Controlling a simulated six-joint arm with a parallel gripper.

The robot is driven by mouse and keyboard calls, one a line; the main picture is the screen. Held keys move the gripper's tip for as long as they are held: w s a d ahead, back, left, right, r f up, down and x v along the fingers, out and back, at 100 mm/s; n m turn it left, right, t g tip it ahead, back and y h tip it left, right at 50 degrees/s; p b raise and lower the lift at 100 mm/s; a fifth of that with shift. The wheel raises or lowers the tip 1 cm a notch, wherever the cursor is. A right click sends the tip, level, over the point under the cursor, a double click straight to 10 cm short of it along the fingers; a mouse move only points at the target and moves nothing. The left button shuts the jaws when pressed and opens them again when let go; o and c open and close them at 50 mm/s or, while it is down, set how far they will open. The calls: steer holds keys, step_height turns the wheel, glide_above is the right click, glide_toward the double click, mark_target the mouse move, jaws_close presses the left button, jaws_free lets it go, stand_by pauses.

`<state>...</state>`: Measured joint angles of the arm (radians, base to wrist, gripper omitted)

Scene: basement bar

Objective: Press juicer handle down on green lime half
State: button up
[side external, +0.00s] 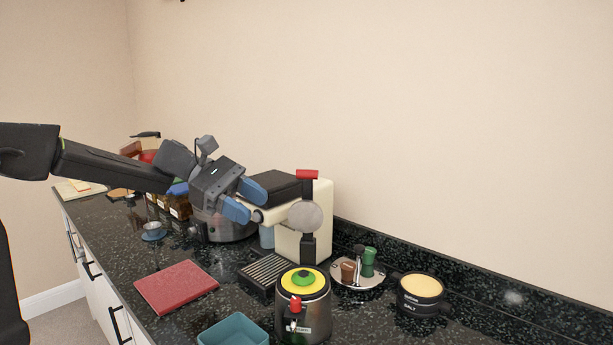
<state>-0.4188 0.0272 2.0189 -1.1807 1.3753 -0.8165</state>
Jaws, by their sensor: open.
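The juicer (317,315) is a steel cylinder with a yellow top at the front of the counter. A green lime half (302,277) sits on the yellow top. Behind and above it rises a dark post with a round grey press head (305,217). The red-ended handle (307,174) is at the top, raised well clear of the lime. My gripper (254,206) is open, with blue fingers, to the left of the handle and press head. It overlaps the cream machine in the picture; I cannot tell the depth between them. No contact with the handle shows.
A cream and black machine (321,232) with a drip tray (266,270) stands behind the juicer. A teal bin (233,331), red mat (177,287), caddy with small tools (358,272) and salt pot (421,295) surround it. The wall is close behind.

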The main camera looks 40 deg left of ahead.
mark_target(307, 178)
steer(key=w+a+r+n+t+h, duration=0.25)
steer(key=w+a+n+t, duration=0.35)
steer(key=a, duration=0.4)
steer(key=shift+n+g+h, duration=0.25)
steer(key=shift+n+g, duration=0.15)
steer(key=shift+n, duration=0.1)
steer(key=x, duration=1.4)
steer(key=shift+w+a+f, duration=0.15)
steer(key=shift+a+f, duration=0.05)
jaws_close()
